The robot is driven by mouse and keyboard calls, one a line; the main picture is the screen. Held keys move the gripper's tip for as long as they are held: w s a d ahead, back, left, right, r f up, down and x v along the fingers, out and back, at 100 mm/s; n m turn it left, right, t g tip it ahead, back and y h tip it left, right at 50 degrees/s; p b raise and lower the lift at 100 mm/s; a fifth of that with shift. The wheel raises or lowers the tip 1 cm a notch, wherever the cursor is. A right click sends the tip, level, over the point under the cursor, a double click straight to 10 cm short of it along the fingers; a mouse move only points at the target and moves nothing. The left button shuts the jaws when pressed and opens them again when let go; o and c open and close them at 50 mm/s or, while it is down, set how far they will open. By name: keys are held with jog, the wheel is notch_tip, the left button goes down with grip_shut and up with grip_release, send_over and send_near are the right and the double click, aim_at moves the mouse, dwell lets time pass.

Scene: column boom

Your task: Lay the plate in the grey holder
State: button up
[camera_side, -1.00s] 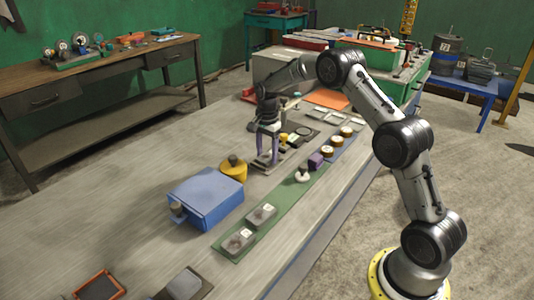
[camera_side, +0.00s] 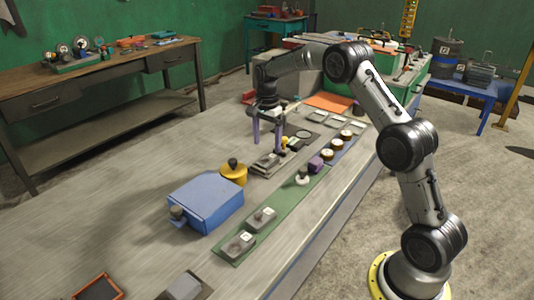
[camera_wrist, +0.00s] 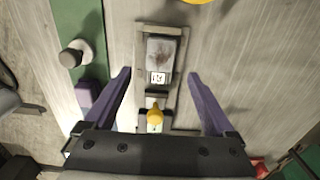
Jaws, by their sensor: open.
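The plate (camera_wrist: 160,60) is grey with brownish marks and a small white label. It lies inside the far part of the grey holder (camera_wrist: 139,85), framed by its rim; whether it is fully seated I cannot tell. The plate also shows in the side view (camera_side: 268,160) at the holder's near left end. A yellow knob (camera_wrist: 155,116) stands in the holder's nearer part in the wrist view. My gripper (camera_side: 267,142) is above the holder, its two purple fingers spread wide and empty. In the wrist view my gripper (camera_wrist: 157,75) has one finger on each side of the holder.
A blue box (camera_side: 205,200) and a yellow knobbed pot (camera_side: 233,172) stand left of the holder in the side view. A green strip (camera_side: 280,207) carries two labelled grey blocks, a white knob and a purple block. Bare table lies to the left.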

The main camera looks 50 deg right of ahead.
aim_at(267, 160)
jog(key=s+a+r+n+t, duration=0.1)
jog(key=s+a+r+n, duration=0.2)
jog(key=r, duration=0.4)
jog(key=s+a+r+n+t, duration=0.15)
jog(key=s+a+r, duration=0.25)
jog(key=r, duration=0.4)
jog(key=s+a+r+n, duration=0.4)
jog(key=s+a+n, duration=0.1)
jog(key=s, duration=0.5)
jog(key=s+a+f+n+t, duration=0.1)
jog(key=s+n, duration=0.1)
jog(key=s, duration=0.4)
jog(key=s+a+f+n+t, duration=0.1)
jog(key=s+a+f+n, duration=0.1)
jog(key=s, duration=0.4)
jog(key=s+a+f+n+t, duration=0.1)
jog(key=s+a+f+n, duration=0.1)
jog(key=s+n, duration=0.2)
jog(key=shift+s+a, duration=0.25)
jog(key=shift+s, duration=0.65)
